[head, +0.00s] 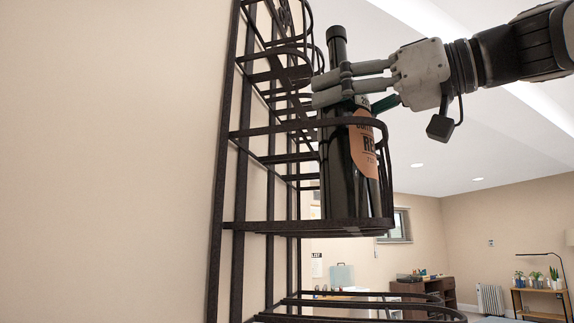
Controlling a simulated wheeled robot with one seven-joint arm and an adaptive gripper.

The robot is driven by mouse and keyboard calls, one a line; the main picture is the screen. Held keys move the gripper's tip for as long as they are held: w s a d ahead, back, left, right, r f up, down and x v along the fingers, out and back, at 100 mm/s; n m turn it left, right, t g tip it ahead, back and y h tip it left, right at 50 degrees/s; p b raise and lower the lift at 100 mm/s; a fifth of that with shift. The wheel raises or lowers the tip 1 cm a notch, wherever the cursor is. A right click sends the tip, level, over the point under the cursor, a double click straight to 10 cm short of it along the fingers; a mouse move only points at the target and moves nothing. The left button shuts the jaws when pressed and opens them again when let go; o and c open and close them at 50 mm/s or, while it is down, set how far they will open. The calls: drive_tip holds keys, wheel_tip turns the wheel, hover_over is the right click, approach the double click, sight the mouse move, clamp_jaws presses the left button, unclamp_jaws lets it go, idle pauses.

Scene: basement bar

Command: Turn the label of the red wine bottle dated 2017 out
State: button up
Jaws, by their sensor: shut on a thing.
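A dark wine bottle (337,178) stands upright in a basket of the black metal rack (239,140). Its orange label (362,150) faces right and partly toward me, with only part of its lettering visible. The basket's upper hoop (345,122) crosses in front of the bottle.
The rack stands against a beige wall (110,160) on the left. Another basket (360,304) lies below, and more hoops rise above and behind. Open room lies to the right, with a brown cabinet (422,289) and a plant shelf (540,290) far back.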

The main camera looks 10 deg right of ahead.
drive_tip(key=n+g+y+p, duration=0.2)
drive_tip(key=n+g+y, duration=0.1)
drive_tip(key=n+g, duration=0.1)
drive_tip(key=shift+g, duration=0.6)
drive_tip(key=shift+n+g+y+p, duration=0.7)
drive_tip(key=shift+n+g+p, duration=0.3)
drive_tip(key=shift+g, duration=0.4)
drive_tip(key=o, duration=1)
